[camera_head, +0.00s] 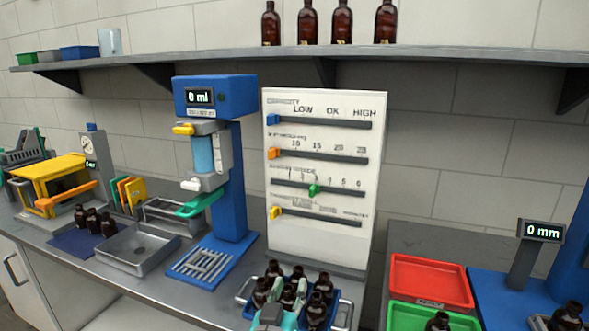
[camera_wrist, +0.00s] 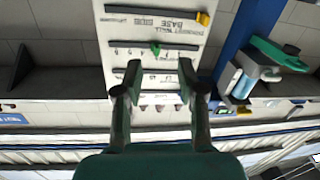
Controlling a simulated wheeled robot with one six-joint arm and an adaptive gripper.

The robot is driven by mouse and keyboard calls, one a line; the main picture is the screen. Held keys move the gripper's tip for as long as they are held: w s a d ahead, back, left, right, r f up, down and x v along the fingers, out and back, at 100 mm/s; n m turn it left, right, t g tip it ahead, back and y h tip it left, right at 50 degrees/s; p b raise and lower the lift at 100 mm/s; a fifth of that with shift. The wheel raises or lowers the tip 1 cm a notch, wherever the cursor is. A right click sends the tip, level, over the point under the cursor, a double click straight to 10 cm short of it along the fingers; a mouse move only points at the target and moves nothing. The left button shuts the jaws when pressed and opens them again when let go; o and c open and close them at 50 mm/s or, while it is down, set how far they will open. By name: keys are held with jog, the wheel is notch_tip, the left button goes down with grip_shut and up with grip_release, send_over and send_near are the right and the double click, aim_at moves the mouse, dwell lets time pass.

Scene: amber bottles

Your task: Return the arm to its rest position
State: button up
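My gripper (camera_wrist: 160,78) shows in the wrist view with its two dark green fingers apart and nothing between them. Beyond the fingers is the white slider panel (camera_wrist: 150,28), which appears upside down there. In the head view the slider panel (camera_head: 320,230) stands upright at the back of the counter, with blue, orange, green and yellow knobs. Teal parts at the bottom edge of the head view, in front of a blue crate, may be my gripper; I cannot tell whether they touch the bottles there.
The blue crate (camera_head: 345,318) holds several amber bottles. Left stand a blue dispenser (camera_head: 232,180), metal tray (camera_head: 135,262) and yellow machine (camera_head: 55,180). Right are a red tray (camera_head: 430,280), green tray (camera_head: 400,317) and 0 mm display (camera_head: 541,230). A shelf (camera_head: 450,53) with bottles runs above.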

jog(key=s+d+f+n+g+y, duration=0.1)
jog(key=s+d+f+n+y, duration=0.1)
jog(key=s+d+f, duration=0.35)
jog(key=s+d+f+n+y, duration=0.1)
jog(key=s+d+f, duration=0.2)
jog(key=s+f, duration=0.55)
jog(key=s+d+f+n+g+y, duration=0.15)
jog(key=s+d+f, duration=0.25)
jog(key=f, duration=0.5)
jog(key=s+d+r+m, duration=0.1)
jog(key=s+d, duration=0.2)
jog(key=s, duration=1.1)
jog(key=s+d+r+m, duration=0.2)
jog(key=s+d, duration=0.2)
jog(key=s, duration=1.1)
jog(key=shift+w+m+h, duration=0.1)
jog(key=shift+m+h, duration=0.15)
